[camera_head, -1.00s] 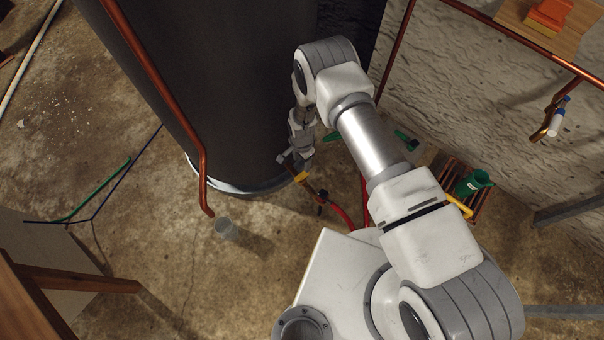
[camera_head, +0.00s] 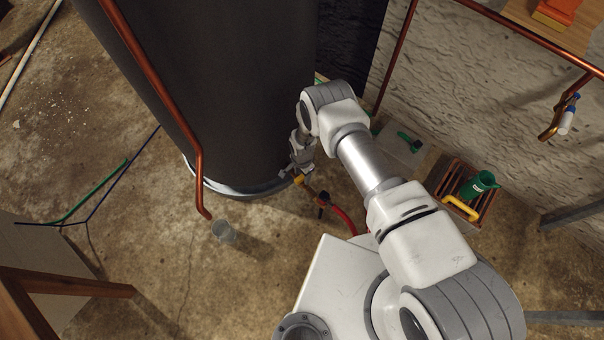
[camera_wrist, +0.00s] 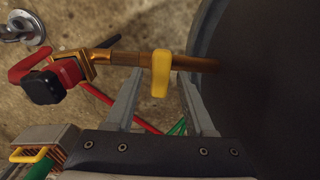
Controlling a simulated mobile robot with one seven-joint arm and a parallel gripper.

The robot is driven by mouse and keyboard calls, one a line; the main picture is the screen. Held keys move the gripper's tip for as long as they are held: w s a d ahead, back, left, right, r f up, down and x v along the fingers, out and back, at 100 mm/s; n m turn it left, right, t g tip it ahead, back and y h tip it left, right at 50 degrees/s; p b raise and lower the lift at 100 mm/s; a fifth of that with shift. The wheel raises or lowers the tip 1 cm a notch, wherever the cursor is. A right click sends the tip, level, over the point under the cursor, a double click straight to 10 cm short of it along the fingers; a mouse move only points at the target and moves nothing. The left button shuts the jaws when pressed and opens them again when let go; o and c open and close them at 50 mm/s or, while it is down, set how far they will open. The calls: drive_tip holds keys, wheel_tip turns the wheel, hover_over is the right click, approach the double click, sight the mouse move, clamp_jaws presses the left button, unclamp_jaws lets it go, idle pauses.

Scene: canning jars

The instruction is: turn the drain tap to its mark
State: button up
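The drain tap's yellow handle (camera_wrist: 161,73) sits on a brass pipe (camera_wrist: 128,57) that comes out of the dark tank (camera_wrist: 275,80). In the head view the handle (camera_head: 299,180) shows small at the tank's foot, just below my gripper (camera_head: 291,171). In the wrist view my gripper (camera_wrist: 158,88) is open, one finger on each side of the handle, with a gap visible on both sides. I cannot tell how far along the view the fingertips reach past it. I cannot make out the mark.
A black and red fitting (camera_wrist: 52,83) ends the pipe, and a red hose (camera_head: 343,218) runs from there. A glass jar (camera_head: 223,232) stands on the floor. A slatted crate (camera_head: 483,207) with a green item (camera_head: 478,184) stands right. A copper pipe (camera_head: 198,165) runs down the tank.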

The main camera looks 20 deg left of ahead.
clamp_jaws()
drive_tip(key=shift+n+b, duration=0.3)
drive_tip(key=n+b, duration=0.2)
drive_tip(key=shift+f+n, duration=0.15)
drive_tip(key=shift+n, duration=0.15)
drive_tip(key=n+b, duration=0.2)
drive_tip(key=n, duration=0.2)
drive_tip(key=shift+n, duration=0.3)
drive_tip(key=n+b, duration=0.1)
drive_tip(key=n, duration=0.2)
drive_tip(key=shift+n, duration=0.3)
drive_tip(key=n, duration=0.4)
drive_tip(key=shift+n, duration=0.3)
